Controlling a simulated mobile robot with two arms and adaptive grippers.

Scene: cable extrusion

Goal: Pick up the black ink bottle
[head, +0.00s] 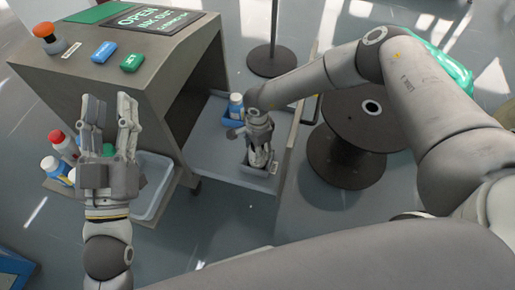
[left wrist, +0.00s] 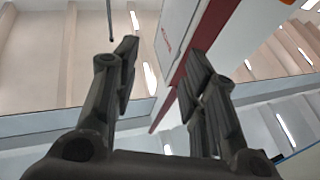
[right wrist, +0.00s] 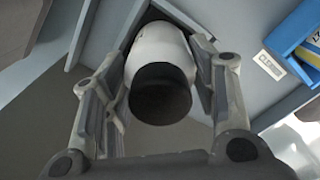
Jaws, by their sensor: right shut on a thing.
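The black ink bottle (right wrist: 163,60) is white with a black cap end facing the camera in the right wrist view. My right gripper (right wrist: 160,105) has a finger against each side of it. In the head view my right gripper (head: 260,155) points down into the grey tray (head: 212,150), and the bottle (head: 258,158) shows only as a small pale patch between the fingers. My left gripper (head: 104,105) is open and empty, raised in front of the grey machine. In the left wrist view its fingers (left wrist: 158,70) stand apart with nothing between them.
The grey machine (head: 150,75) with buttons is at left; a red-capped bottle (head: 62,142) and others stand beside a clear bin (head: 152,190). A dark cable spool (head: 345,150) stands right of the tray.

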